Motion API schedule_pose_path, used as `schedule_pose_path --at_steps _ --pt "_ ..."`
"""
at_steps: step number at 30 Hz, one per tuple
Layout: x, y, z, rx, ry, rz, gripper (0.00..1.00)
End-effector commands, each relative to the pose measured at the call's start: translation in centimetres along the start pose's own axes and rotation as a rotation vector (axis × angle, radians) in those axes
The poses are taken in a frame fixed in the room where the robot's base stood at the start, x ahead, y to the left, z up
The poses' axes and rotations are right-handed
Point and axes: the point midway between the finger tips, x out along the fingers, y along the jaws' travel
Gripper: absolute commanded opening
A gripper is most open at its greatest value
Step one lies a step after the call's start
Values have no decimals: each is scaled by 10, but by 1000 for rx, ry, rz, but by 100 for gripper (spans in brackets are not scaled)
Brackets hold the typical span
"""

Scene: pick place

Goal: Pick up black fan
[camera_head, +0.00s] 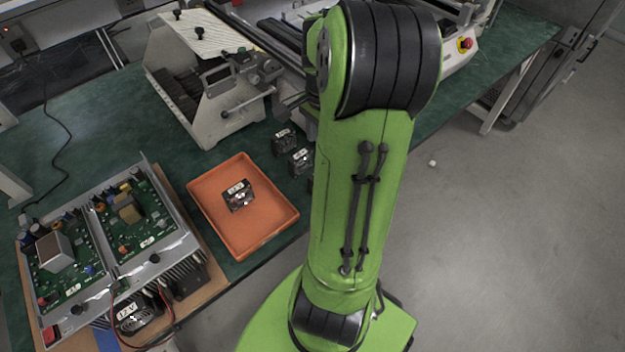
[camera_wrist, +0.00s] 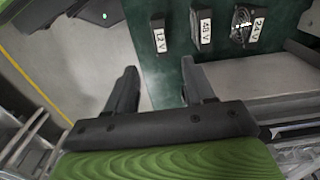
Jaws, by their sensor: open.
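Several black fans with white labels are in view. In the wrist view, a 12V fan (camera_wrist: 158,24), a 48V fan (camera_wrist: 201,32) and a 24V fan (camera_wrist: 241,25) stand in a row on the green table, beyond my fingertips. My gripper (camera_wrist: 160,80) is open and empty, with its fingers apart from the fans. In the head view, two table fans (camera_head: 284,139) (camera_head: 301,161) show left of my arm, which hides most of a third. Another black fan (camera_head: 238,195) lies in the orange tray (camera_head: 282,221). My gripper is hidden behind my arm there.
An open circuit-board unit (camera_head: 105,235) lies left of the tray, with a 12V fan (camera_head: 130,317) at its front. A grey-white machine (camera_head: 208,110) stands behind the fans. Open floor (camera_head: 480,220) lies to the right of the table.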

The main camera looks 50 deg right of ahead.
Motion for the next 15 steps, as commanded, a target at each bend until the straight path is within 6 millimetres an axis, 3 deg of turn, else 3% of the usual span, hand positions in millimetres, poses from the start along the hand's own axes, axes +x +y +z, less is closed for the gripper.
schedule_pose_path --at_steps 1,6,15 --pt "20 1 1 -1 -5 4 53" --pt "60 1 1 -2 -4 3 53" --pt "94 0 1 -4 -2 1 53"
